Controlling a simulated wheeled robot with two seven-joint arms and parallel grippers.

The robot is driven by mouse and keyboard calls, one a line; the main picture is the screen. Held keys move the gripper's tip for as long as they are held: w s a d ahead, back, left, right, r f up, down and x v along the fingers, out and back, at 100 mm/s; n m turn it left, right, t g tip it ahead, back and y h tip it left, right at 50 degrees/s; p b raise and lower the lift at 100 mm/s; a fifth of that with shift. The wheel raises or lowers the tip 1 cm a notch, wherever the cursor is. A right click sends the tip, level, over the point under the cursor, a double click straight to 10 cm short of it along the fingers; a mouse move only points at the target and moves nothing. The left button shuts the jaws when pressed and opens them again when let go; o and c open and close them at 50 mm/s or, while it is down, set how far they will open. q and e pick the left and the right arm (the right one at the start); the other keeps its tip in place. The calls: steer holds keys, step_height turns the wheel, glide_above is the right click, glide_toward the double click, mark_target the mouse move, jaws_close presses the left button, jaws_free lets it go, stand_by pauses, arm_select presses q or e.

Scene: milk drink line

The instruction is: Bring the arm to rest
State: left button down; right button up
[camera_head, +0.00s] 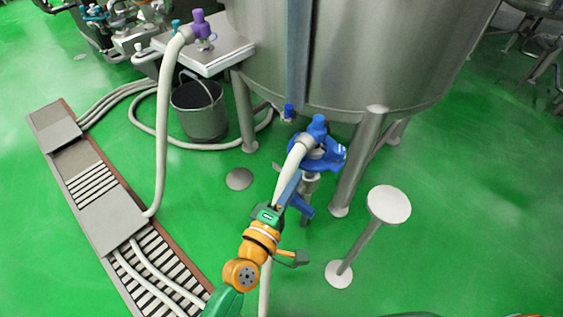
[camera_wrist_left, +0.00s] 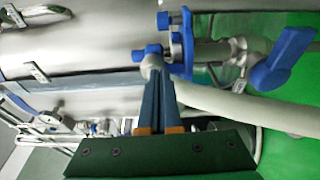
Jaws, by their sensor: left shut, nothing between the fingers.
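My left arm comes up from the bottom of the head view. Its left gripper (camera_head: 290,187) is shut and empty, with its blue fingers together beside the white hose near the tank's outlet. In the left wrist view the closed fingers (camera_wrist_left: 158,85) point at the blue fittings, and the pale hose (camera_wrist_left: 245,108) runs past them to the right. The gap between the fingertips and the hose is hard to judge. My right gripper is not in view.
The steel tank (camera_head: 345,50) stands on legs at the back. A blue valve (camera_head: 325,155) sits under it with the hose end. A bucket (camera_head: 200,112), a floor drain (camera_head: 98,215) and a round-topped stand (camera_head: 388,204) are around. Green floor is open at the right.

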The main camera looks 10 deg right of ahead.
arm_select(q)
steer(key=s+a+f+m+g+y, duration=0.2)
steer(key=s+a+f, duration=0.15)
steer(key=f, duration=0.55)
steer(key=s+a+f+m+g+y, duration=0.2)
steer(key=s+a+f+m, duration=0.15)
steer(key=f, duration=0.55)
steer(key=s+a+f+m+g+y, duration=0.25)
steer(key=a+f, duration=0.25)
steer(key=f, duration=0.4)
steer(key=s+a+f+m+g+y, duration=0.2)
steer(key=s+a+f+g, duration=0.1)
steer(key=s+a+f, duration=0.55)
steer(key=s+a+f+m+g+y, duration=0.1)
steer(key=s+a+f+m+g, duration=0.1)
steer(key=s+a, duration=0.3)
steer(key=s+a+f+m+g+y, duration=0.1)
steer(key=s+a+f+g, duration=0.15)
steer(key=s, duration=0.55)
step_height(320, 180, up, 23)
steer(key=s+d+p, duration=0.1)
steer(key=p, duration=2.1)
steer(key=shift+s+r+p, duration=0.15)
steer(key=shift+p, duration=0.2)
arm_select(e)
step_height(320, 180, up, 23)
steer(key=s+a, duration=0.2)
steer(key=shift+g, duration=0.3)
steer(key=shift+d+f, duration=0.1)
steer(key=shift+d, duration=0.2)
